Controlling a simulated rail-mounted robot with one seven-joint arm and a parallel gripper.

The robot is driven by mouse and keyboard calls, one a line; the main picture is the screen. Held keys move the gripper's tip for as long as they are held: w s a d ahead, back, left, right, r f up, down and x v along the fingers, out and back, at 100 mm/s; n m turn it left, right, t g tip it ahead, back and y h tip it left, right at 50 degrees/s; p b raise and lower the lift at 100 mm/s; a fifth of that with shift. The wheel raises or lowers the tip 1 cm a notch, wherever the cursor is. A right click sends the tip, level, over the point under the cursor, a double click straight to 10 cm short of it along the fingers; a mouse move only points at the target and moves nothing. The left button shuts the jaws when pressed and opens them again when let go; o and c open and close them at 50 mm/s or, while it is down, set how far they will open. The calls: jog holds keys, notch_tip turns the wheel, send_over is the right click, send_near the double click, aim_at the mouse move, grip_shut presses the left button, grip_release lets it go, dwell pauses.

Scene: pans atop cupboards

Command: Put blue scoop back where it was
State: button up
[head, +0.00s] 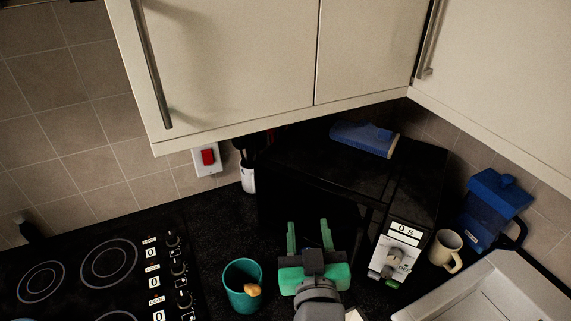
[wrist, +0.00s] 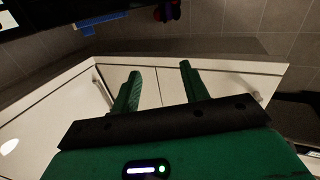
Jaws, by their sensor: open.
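A blue object with a pale end (head: 362,137), which looks like the blue scoop, lies on top of the black microwave (head: 420,180), under the wall cupboards. A small blue shape (wrist: 100,23) at the top left of the wrist view may be the same object. My gripper (head: 309,228) is open and empty, in front of the microwave and lower than its top in the head view. Its two green fingers (wrist: 159,70) stand apart in the wrist view with nothing between them.
A teal cup (head: 240,298) stands left of my gripper, beside the hob (head: 75,275). A cream mug (head: 445,250) and a blue jug (head: 488,212) stand right of the microwave, near the sink (head: 500,295). Wall cupboards (head: 235,60) overhang the microwave.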

jog(key=s+a+r+t, duration=0.1)
jog(key=s+r, duration=0.4)
jog(key=r, duration=0.5)
jog(key=s+a+r+m+t, duration=0.1)
jog(key=s+r, duration=0.4)
jog(key=r, duration=0.6)
jog(key=s+a+r+t, duration=0.2)
jog(key=s+r+t, duration=0.3)
jog(key=r, duration=0.5)
jog(key=shift+s+a+r+h, duration=0.25)
jog(key=shift+s+r+h, duration=0.05)
jog(key=shift+s+r, duration=0.1)
